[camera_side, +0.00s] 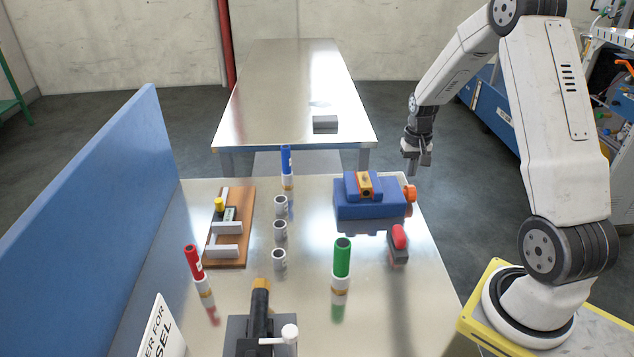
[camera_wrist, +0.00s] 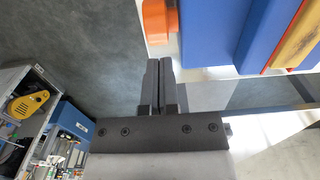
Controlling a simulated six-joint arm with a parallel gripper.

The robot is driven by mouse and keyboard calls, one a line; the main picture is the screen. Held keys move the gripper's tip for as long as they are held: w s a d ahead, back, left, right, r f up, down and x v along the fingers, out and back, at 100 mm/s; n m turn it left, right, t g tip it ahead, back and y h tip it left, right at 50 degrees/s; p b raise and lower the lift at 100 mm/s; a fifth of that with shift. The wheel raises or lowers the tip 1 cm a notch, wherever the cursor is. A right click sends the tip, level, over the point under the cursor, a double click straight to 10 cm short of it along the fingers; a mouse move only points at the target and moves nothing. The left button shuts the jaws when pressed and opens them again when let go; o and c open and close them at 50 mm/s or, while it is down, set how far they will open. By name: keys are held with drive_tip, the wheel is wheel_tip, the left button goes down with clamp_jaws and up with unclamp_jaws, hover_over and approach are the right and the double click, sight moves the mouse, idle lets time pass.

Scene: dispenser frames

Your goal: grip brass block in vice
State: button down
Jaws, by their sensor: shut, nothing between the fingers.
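The blue vice (camera_side: 370,208) stands at the right back of the near metal table, with an orange knob (camera_side: 410,193) on its right end. A brass-coloured block (camera_side: 364,183) sits between its blue jaws; I cannot tell whether they press on it. In the wrist view, the block (camera_wrist: 299,38) and vice (camera_wrist: 230,28) show at the upper right, with the knob (camera_wrist: 158,20) nearest my fingers. My gripper (camera_side: 413,170) points down in the air, right of and behind the knob, apart from it. Its fingers (camera_wrist: 160,66) are shut and empty.
Green (camera_side: 342,258), red (camera_side: 193,262) and blue (camera_side: 286,160) tubes stand upright on the table. A wooden rack (camera_side: 231,228) and grey cups are left. A blue wall (camera_side: 90,225) borders the left.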

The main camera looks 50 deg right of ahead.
sight(411, 188)
drive_tip(key=shift+s+a, duration=0.1)
drive_tip(key=shift+a, duration=0.05)
drive_tip(key=shift+s+a, duration=0.8)
drive_tip(key=shift+f, duration=1.3)
idle(0.9)
drive_tip(key=shift+w+d+f, duration=0.15)
drive_tip(key=shift+w+d, duration=0.05)
drive_tip(key=shift+d, duration=0.05)
idle(1.9)
drive_tip(key=shift+w+d+r, duration=0.1)
drive_tip(key=shift+w+r, duration=0.05)
drive_tip(key=shift+r, duration=0.05)
idle(0.7)
drive_tip(key=shift+r, duration=1.25)
drive_tip(key=shift+s+a, duration=0.35)
